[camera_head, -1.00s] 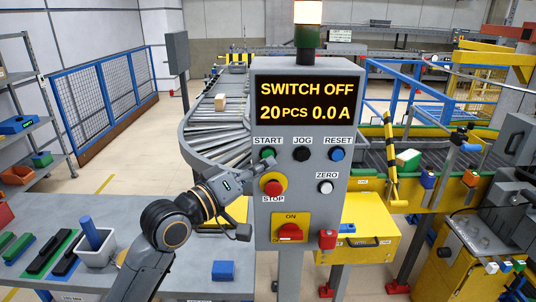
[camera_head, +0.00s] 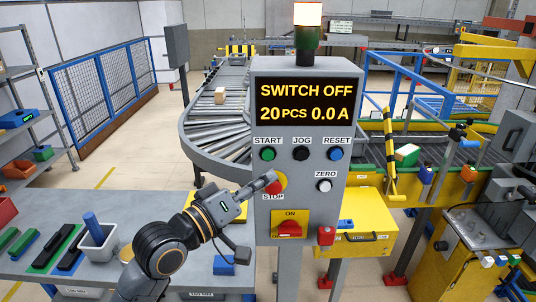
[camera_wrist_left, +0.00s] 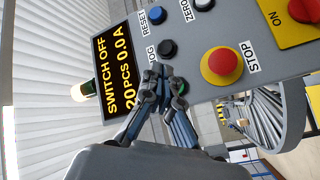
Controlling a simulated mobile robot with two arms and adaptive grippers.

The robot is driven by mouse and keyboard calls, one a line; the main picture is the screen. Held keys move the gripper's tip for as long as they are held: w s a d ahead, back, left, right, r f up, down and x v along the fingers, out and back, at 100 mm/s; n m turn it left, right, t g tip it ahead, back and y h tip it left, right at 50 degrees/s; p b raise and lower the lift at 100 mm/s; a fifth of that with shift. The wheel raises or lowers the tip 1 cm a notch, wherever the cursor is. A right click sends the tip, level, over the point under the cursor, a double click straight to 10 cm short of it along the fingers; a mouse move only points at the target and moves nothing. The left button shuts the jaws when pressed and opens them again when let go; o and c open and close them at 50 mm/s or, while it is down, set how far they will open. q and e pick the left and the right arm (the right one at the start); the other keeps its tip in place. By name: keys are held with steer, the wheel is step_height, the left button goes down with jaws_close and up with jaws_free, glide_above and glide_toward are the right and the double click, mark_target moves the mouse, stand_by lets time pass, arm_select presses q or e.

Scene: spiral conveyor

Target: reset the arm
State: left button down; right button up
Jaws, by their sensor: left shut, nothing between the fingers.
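The grey control panel (camera_head: 302,140) stands in front of me. Its display (camera_head: 306,102) reads "SWITCH OFF", "20 PCS" and "0.0 A". My left gripper (camera_head: 270,178) is shut and empty. In the head view its tip overlaps the red STOP button (camera_head: 280,184), partly hiding it; I cannot tell from this view whether they touch. In the left wrist view the shut fingers (camera_wrist_left: 160,75) appear near the green START button (camera_wrist_left: 180,87), with the STOP button (camera_wrist_left: 222,63) apart from them. The red switch (camera_head: 290,229) sits under the "ON" label. My right gripper is not in view.
The blue RESET button (camera_head: 336,154) and white ZERO button (camera_head: 324,186) are on the panel's right. A roller conveyor (camera_head: 215,130) curves behind it, carrying a box (camera_head: 220,95). A workbench (camera_head: 90,210) with bins is at left; a yellow case (camera_head: 360,240) is at right.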

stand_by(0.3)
arm_select(q)
steer(key=s+a+f+m+g+y, duration=0.1)
steer(key=s+a+f+g+y, duration=0.2)
steer(key=f, duration=0.8)
steer(key=s+a+f+y, duration=0.4)
steer(key=s+f, duration=0.1)
steer(key=f, duration=0.5)
steer(key=s+a+f+m+g+y, duration=0.1)
steer(key=s+a+f+g+y, duration=0.1)
steer(key=s+a+f, duration=0.4)
steer(key=s+a+f+g+y, duration=0.2)
steer(key=s+f+g, duration=0.1)
steer(key=s, duration=0.5)
steer(key=s+a+f+m+g+y, duration=0.1)
steer(key=s+a+f+g+y, duration=0.15)
steer(key=s+f, duration=0.35)
step_height(320, 180, down, 28)
steer(key=s+b, duration=0.2)
steer(key=b, duration=0.2)
steer(key=s+a+f+g+b, duration=0.2)
steer(key=s+a+f+b, duration=0.1)
steer(key=s+f, duration=1.3)
step_height(320, 180, down, 4)
steer(key=shift+s+a+f, duration=0.1)
steer(key=shift+s+a, duration=0.2)
steer(key=shift+a, duration=0.05)
